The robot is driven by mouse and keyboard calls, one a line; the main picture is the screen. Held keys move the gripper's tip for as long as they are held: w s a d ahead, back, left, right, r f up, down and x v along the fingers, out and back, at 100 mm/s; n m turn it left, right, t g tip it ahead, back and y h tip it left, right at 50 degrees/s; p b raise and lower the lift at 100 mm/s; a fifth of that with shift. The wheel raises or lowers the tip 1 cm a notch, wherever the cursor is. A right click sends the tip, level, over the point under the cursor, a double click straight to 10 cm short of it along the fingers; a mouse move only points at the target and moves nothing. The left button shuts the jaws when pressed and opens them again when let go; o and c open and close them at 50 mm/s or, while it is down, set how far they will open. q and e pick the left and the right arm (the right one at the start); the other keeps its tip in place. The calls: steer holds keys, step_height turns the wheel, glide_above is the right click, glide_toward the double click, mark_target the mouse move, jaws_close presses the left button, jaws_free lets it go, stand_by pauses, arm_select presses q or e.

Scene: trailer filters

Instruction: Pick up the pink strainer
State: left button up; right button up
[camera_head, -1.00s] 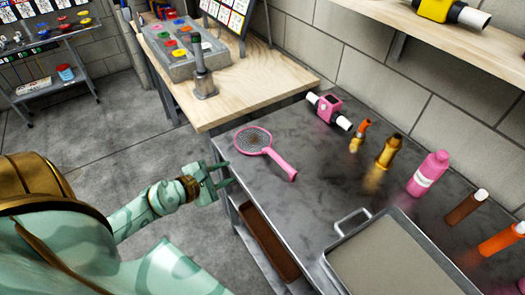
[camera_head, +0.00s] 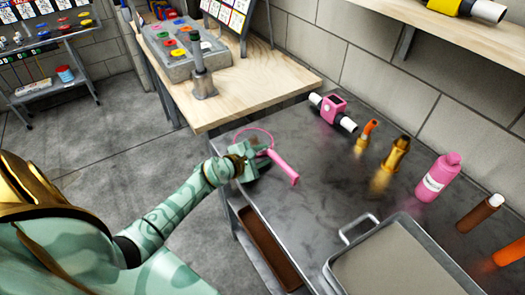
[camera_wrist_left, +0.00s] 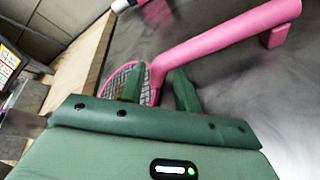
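The pink strainer (camera_head: 283,167) lies on the dark metal table, its round mesh head to the left and its handle pointing to the lower right. My left gripper (camera_head: 258,150) is over the strainer where the head meets the handle and hides part of the mesh. In the left wrist view the strainer's handle (camera_wrist_left: 220,35) runs to the upper right, and the fingers of my left gripper (camera_wrist_left: 158,85) are apart. The strainer's neck and rim show between and just beyond the fingertips. I cannot tell whether they touch it. My right gripper is not in view.
On the metal table (camera_head: 320,190) stand a pink device with white ends (camera_head: 333,112), gold and orange fittings (camera_head: 396,153), a pink bottle (camera_head: 437,177) and a grey tray (camera_head: 385,265). A wooden workbench (camera_head: 240,100) adjoins at the back left.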

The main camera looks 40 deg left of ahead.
arm_select(q)
jaws_close()
steer(key=shift+r, duration=0.1)
